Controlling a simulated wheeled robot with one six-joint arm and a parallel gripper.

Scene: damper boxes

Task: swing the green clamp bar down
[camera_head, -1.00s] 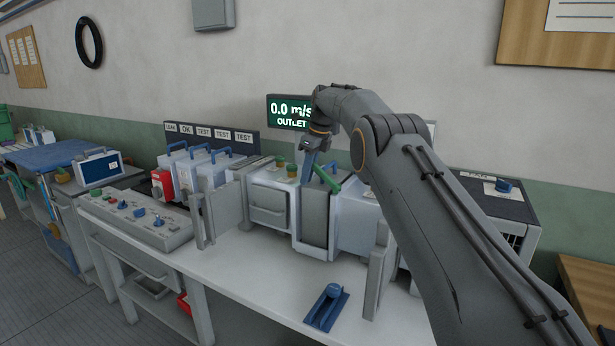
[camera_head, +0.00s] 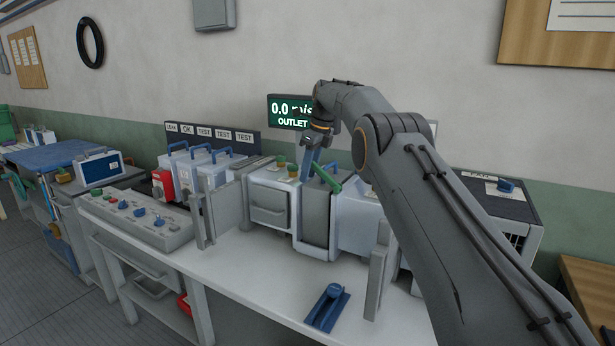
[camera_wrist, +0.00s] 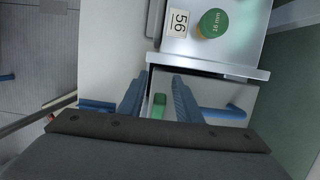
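The green clamp bar (camera_head: 349,183) shows in the head view above the middle box, just right of my gripper; it looks tilted. In the wrist view a short green end (camera_wrist: 158,106), seemingly of this bar, lies between my two blue fingers. My gripper (camera_head: 308,165) points down over the box top. In the wrist view my gripper (camera_wrist: 158,92) has its fingers apart, with gaps beside the green end. Whether either finger touches it I cannot tell. Part of the bar is hidden by my gripper.
A box with a green knob (camera_wrist: 213,23) and a "56" label stands close to my fingers. A blue handle (camera_wrist: 222,113) lies right of them. Upright grey plates (camera_head: 378,270) flank the boxes. A blue lever block (camera_head: 327,306) sits on the bench front, which is otherwise fairly clear.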

